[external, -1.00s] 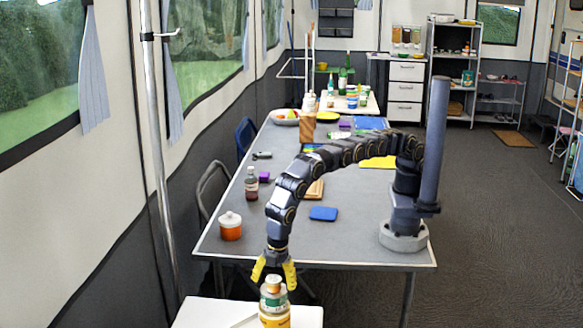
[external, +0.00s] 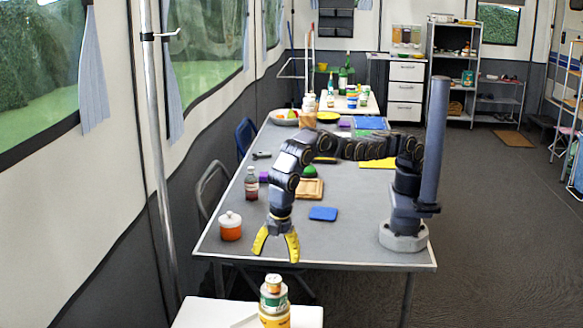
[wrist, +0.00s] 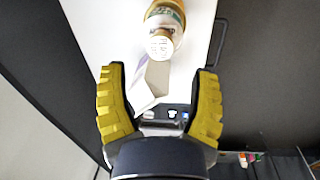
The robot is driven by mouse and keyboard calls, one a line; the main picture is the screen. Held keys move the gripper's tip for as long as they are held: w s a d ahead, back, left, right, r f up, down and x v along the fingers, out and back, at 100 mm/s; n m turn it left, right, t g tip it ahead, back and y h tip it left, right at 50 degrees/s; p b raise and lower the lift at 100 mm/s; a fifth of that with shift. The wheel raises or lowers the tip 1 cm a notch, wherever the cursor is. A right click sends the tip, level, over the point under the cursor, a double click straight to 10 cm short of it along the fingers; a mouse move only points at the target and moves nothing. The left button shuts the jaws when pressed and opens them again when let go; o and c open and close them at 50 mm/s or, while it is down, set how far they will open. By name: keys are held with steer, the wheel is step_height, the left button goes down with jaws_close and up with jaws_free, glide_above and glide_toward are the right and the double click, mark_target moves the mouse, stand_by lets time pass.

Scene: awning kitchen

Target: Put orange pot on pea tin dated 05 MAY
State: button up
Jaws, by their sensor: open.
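The orange pot (external: 231,230), with a pale lid, stands upright near the left front of the grey table. A stack of tins or jars (external: 274,302) stands on the white surface in front, with a small gold-topped piece uppermost; it also shows at the top of the wrist view (wrist: 165,25). Which item is a pea tin, and any date, is too small to read. My gripper (external: 276,257) is open and empty, above and behind the stack, to the right of the pot. Both yellow fingers (wrist: 160,100) are spread apart in the wrist view.
The white surface (external: 195,312) is lower front. On the grey table, a dark bottle (external: 251,184) stands behind the pot, with a blue pad (external: 323,214) and wooden board (external: 309,189) to the right. The table's front middle is clear.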

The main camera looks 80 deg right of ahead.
steer(key=shift+r, duration=0.2)
steer(key=w+d+r+m, duration=0.2)
steer(key=w+d+r, duration=0.1)
steer(key=d, duration=0.3)
steer(key=w+d+r+m, duration=0.1)
steer(key=w+d+r, duration=0.25)
steer(key=d, duration=0.25)
steer(key=s+d+r+m+g+h, duration=0.1)
steer(key=d+r+m, duration=0.2)
steer(key=d, duration=0.6)
steer(key=s+d+r+m, duration=0.2)
steer(key=d+r, duration=0.1)
steer(key=d, duration=0.6)
steer(key=s+d+m, duration=0.2)
steer(key=s+d, duration=0.3)
steer(key=d, duration=0.2)
steer(key=s+d+f+m, duration=0.1)
steer(key=s+d+m, duration=0.1)
steer(key=s, duration=0.5)
steer(key=s+d+f+m+g, duration=0.1)
steer(key=s+d+f+m, duration=0.1)
steer(key=s+d, duration=0.3)
steer(key=s+d+f+m+y, duration=0.1)
steer(key=s+d, duration=0.3)
steer(key=s, duration=0.6)
steer(key=shift+f+m+g, duration=0.4)
steer(key=shift+m, duration=0.2)
